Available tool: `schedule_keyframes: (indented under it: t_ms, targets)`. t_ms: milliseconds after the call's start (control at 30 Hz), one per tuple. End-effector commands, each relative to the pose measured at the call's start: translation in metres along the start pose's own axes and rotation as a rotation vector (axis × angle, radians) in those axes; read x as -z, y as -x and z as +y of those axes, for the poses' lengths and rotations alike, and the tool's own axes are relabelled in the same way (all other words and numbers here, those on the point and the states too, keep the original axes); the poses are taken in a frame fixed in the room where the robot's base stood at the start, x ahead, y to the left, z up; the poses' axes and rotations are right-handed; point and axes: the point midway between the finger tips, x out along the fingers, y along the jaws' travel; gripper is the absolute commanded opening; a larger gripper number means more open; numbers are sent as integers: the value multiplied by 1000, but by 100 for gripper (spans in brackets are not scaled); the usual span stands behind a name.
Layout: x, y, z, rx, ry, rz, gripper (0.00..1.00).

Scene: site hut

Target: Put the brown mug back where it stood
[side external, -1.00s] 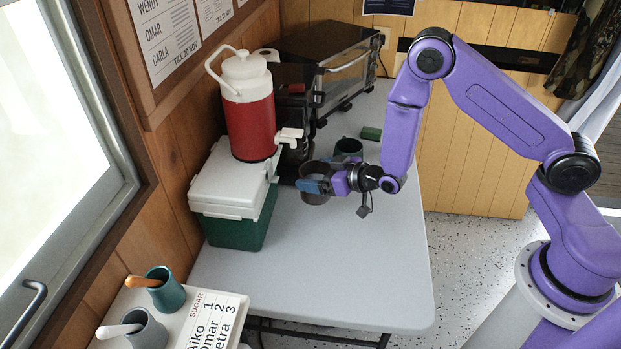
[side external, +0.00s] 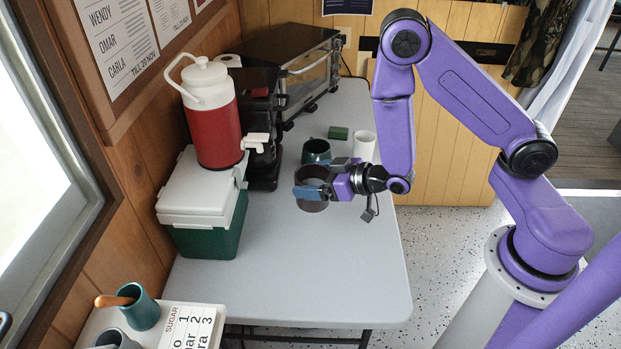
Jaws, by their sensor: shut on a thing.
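The brown mug (side external: 313,203) is a dark, wide-mouthed mug, upright, near the middle of the white table (side external: 300,270). My gripper (side external: 320,180) is shut on it from the right, with a blue fingertip pad across its near side.
A red dispenser (side external: 215,130) stands on a green-and-white cooler (side external: 205,215) at left. A coffee machine (side external: 262,140) and oven (side external: 300,70) stand behind. A white cup (side external: 363,147) and green block (side external: 338,132) are behind my gripper. The table's front is clear.

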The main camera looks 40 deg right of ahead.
Motion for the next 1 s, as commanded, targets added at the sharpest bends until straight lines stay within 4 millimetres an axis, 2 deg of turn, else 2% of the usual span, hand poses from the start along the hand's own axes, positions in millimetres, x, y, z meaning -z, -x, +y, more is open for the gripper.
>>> schedule_keyframes:
  t_ms: [167,267,467,700,833,1000]
  targets:
    - [-1,3,11,-18,-4,2,34]
    - [-4,2,32,-47,-11,-2,34]
    - [-18,2,94,-131,-36,-8,34]
    - [-42,17,174,-236,-82,-9,34]
    - [-53,28,205,-278,-103,-5,34]
    - [-62,38,227,-308,-120,0,34]
